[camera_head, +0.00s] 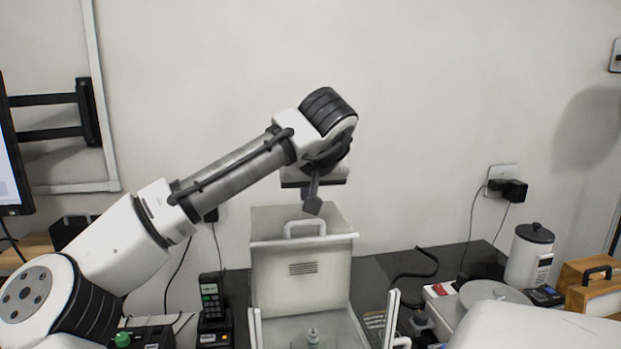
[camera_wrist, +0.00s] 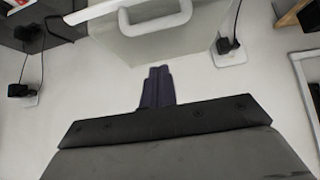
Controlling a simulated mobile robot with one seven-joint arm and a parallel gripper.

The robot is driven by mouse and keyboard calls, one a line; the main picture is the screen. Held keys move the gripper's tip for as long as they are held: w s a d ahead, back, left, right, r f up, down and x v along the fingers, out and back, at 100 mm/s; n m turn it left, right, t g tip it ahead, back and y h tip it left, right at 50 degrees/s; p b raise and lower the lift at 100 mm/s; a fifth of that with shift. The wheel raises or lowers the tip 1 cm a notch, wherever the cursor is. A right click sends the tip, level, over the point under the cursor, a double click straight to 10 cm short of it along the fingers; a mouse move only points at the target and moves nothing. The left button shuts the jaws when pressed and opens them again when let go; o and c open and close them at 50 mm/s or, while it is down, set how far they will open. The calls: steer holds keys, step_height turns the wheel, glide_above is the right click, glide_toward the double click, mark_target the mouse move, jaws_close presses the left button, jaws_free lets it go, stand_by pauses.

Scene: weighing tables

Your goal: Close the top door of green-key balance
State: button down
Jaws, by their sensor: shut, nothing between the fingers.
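A balance with a clear draft-shield chamber stands in the lower middle of the head view. Its top door (camera_head: 270,220) is a pale translucent panel with a white front bar and a white loop handle (camera_head: 304,225). The door lies toward the back, and the chamber top in front of it looks open. My gripper (camera_head: 312,208) points down with closed fingers, just above the handle and apart from it as far as I can tell. In the wrist view my gripper (camera_wrist: 158,75) is shut and empty, with the handle (camera_wrist: 155,20) ahead of it. The balance's keys are out of view.
A small vessel (camera_head: 313,337) stands inside the chamber. A black handset (camera_head: 211,297) and a green knob (camera_head: 122,339) are at left. A red-marked device (camera_head: 438,291), white canister (camera_head: 529,254) and wooden box (camera_head: 590,285) stand at right. The wall is close behind.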

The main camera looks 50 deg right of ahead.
mark_target(308, 234)
steer(key=x, duration=0.3)
steer(key=shift+w+d+f+p, duration=0.2)
steer(key=shift+w+p, duration=0.05)
steer(key=shift+p, duration=0.15)
steer(key=shift+s+a+f+p, duration=0.15)
steer(key=shift+s+a+f, duration=0.05)
steer(key=shift+s+a, duration=0.3)
steer(key=shift+s+a+f+p, duration=0.2)
steer(key=shift+s+a, duration=0.15)
steer(key=shift+s, duration=0.15)
steer(key=shift+s+a+f, duration=0.25)
steer(key=shift+s+a, duration=0.05)
steer(key=shift+s, duration=0.1)
steer(key=shift+s+a, duration=0.1)
steer(key=shift+a, duration=0.05)
